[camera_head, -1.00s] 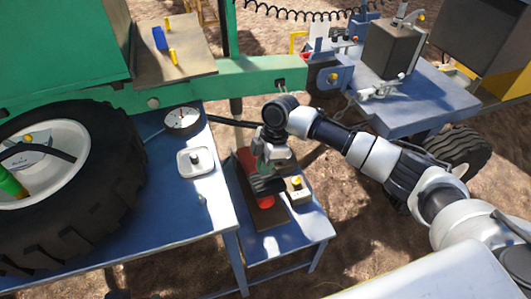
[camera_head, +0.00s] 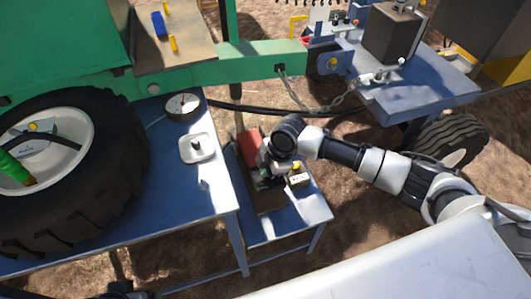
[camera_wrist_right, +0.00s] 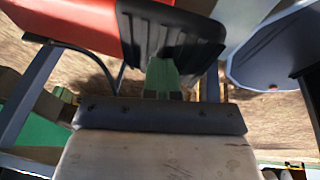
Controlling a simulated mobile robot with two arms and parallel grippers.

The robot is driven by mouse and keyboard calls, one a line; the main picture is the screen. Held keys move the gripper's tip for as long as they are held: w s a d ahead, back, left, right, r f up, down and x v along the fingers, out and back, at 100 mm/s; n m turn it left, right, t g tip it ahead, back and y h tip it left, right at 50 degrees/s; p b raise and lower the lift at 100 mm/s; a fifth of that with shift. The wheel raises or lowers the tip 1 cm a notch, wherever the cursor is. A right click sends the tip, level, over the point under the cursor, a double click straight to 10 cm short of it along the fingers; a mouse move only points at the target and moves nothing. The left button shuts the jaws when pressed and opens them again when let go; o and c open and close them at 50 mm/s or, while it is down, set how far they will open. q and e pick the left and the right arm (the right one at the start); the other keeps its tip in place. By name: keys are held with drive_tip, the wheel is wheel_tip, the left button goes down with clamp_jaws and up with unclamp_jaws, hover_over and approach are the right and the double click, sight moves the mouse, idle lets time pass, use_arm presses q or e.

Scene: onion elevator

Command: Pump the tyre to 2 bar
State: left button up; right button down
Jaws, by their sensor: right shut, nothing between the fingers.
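The large black tyre (camera_head: 110,165) with a white rim is at the left in the head view. A round gauge (camera_head: 183,105) with a white face stands on the blue table; its reading is too small to tell. A red pump-like device (camera_head: 250,145) with a black ribbed part sits on a low blue stand, partly hidden by my right arm. My right gripper (camera_head: 268,174) is shut and empty, down at the black ribbed part. In the wrist view the ribbed part (camera_wrist_right: 170,38) is just beyond the fingers; contact is unclear.
A small box (camera_head: 298,179) with a yellow knob stands close right of my right gripper. A white dish (camera_head: 197,148) with a dark-topped item sits on the blue table (camera_head: 205,220). A chain (camera_head: 312,103) and black hose cross behind.

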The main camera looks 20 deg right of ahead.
sight(269, 182)
drive_tip(key=shift+t, duration=0.4)
drive_tip(key=f, duration=0.2)
drive_tip(key=s+f, duration=0.1)
drive_tip(key=f, duration=0.1)
use_arm(q)
drive_tip(key=shift+r, duration=0.2)
use_arm(e)
drive_tip(key=shift+s+f, duration=0.2)
use_arm(q)
drive_tip(key=shift+r, duration=0.1)
use_arm(e)
wheel_tip(269, 182, up, 3)
drive_tip(key=p, duration=0.3)
drive_tip(key=shift+r+p, duration=0.9)
drive_tip(key=shift+p, duration=0.25)
use_arm(q)
wheel_tip(269, 182, down, 23)
drive_tip(key=s+g+p, duration=0.1)
drive_tip(key=s+p, duration=0.1)
drive_tip(key=shift+s+d+g, duration=0.3)
drive_tip(key=shift+s+d, duration=0.05)
drive_tip(key=shift+s, duration=0.05)
use_arm(e)
drive_tip(key=v, duration=1)
